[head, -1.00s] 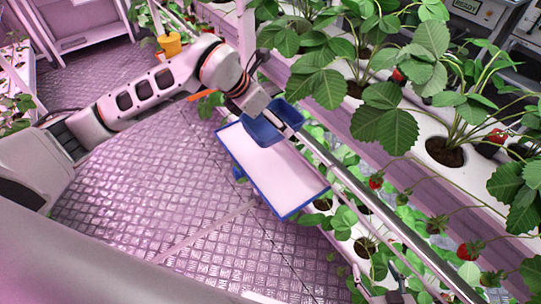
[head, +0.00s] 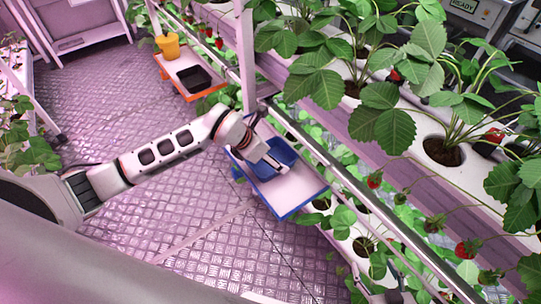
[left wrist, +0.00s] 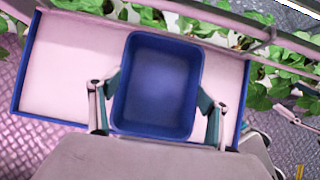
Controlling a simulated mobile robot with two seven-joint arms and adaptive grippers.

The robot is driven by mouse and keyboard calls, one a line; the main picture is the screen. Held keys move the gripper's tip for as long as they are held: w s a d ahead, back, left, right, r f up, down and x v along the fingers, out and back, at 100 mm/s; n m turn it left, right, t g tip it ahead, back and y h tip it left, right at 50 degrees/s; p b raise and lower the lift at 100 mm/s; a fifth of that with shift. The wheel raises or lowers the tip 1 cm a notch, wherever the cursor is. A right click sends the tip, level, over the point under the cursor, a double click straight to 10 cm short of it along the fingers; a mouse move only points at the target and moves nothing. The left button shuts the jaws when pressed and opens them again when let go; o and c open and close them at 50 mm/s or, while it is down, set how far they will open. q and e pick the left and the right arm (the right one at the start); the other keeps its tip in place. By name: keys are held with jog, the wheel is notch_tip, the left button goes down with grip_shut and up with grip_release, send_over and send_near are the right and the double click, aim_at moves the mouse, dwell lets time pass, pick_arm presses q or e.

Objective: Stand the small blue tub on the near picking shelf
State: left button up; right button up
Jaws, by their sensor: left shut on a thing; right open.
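The small blue tub (head: 284,150) is upright over the blue-rimmed near picking shelf (head: 303,190), towards its far end in the head view. My left gripper (head: 272,160) is shut on the tub. In the left wrist view its fingers press on both sides of the empty tub (left wrist: 158,85), with the pale shelf (left wrist: 70,65) showing to the left and right. I cannot tell whether the tub's base touches the shelf. My right gripper (head: 398,290) is open at the bottom edge of the head view, partly cut off and among leaves.
A metal rail (head: 365,190) and planted gutters with strawberries run along the shelf's right side. The grated floor (head: 170,215) to the left is clear.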

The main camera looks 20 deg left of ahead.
pick_arm(q)
jog(key=shift+f, duration=0.15)
jog(key=o, duration=0.9)
jog(key=shift+a+r, duration=0.15)
jog(key=shift+r, duration=0.25)
jog(key=v, duration=1.1)
jog(key=shift+s+r, duration=0.15)
jog(key=shift+s, duration=0.05)
